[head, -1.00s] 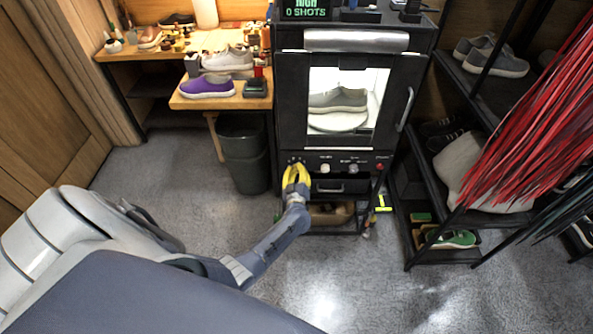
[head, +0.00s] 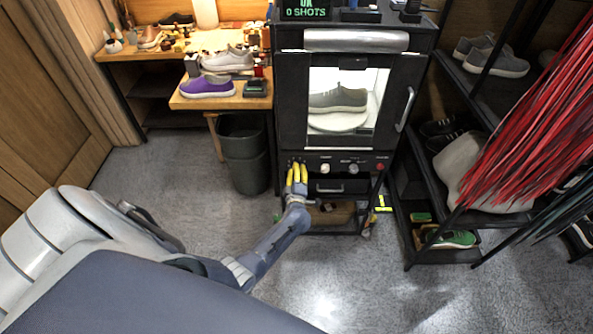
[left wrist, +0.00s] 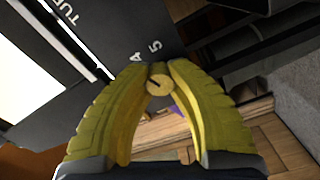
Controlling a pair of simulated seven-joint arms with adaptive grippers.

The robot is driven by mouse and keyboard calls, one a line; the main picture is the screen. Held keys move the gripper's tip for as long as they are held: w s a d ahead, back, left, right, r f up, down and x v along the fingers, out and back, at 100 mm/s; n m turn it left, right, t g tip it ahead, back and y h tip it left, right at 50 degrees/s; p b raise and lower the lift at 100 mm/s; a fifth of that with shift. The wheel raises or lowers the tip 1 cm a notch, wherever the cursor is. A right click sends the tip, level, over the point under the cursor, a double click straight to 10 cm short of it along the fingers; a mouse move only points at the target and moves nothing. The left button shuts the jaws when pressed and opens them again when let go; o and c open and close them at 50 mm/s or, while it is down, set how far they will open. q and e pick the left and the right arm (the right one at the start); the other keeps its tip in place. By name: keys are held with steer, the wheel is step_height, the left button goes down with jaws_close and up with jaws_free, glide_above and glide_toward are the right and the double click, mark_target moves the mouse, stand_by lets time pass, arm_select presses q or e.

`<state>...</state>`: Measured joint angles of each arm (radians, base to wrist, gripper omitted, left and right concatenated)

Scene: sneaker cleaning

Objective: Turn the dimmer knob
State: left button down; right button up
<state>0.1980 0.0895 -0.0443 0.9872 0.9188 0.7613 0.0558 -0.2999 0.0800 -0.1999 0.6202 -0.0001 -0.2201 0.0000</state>
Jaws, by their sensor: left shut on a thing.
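The dimmer knob (left wrist: 159,85) is a small round yellowish disc with a dark line on it, on the black panel below the photo booth's lit window. In the left wrist view it lies between the yellow fingertips of my left gripper (left wrist: 158,72), which are shut on it. In the head view my left gripper (head: 297,172) is at the left end of the panel and hides the knob. The booth (head: 292,110) has a grey sneaker (head: 338,99) on a white turntable behind its window. The display (head: 306,9) above reads "0 SHOTS". My right gripper is not in view.
Other controls on the panel are a white knob (head: 325,169) and a red button (head: 379,166). A drawer handle (head: 329,189) is just right of my gripper. A dark bin (head: 243,160) stands left of the booth, a shoe rack (head: 437,262) right.

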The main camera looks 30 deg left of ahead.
arm_select(q)
steer(key=shift+a, duration=0.1)
stand_by(0.3)
steer(key=c, duration=1.1)
jaws_free()
steer(key=shift+o, duration=0.2)
steer(key=v, duration=1.2)
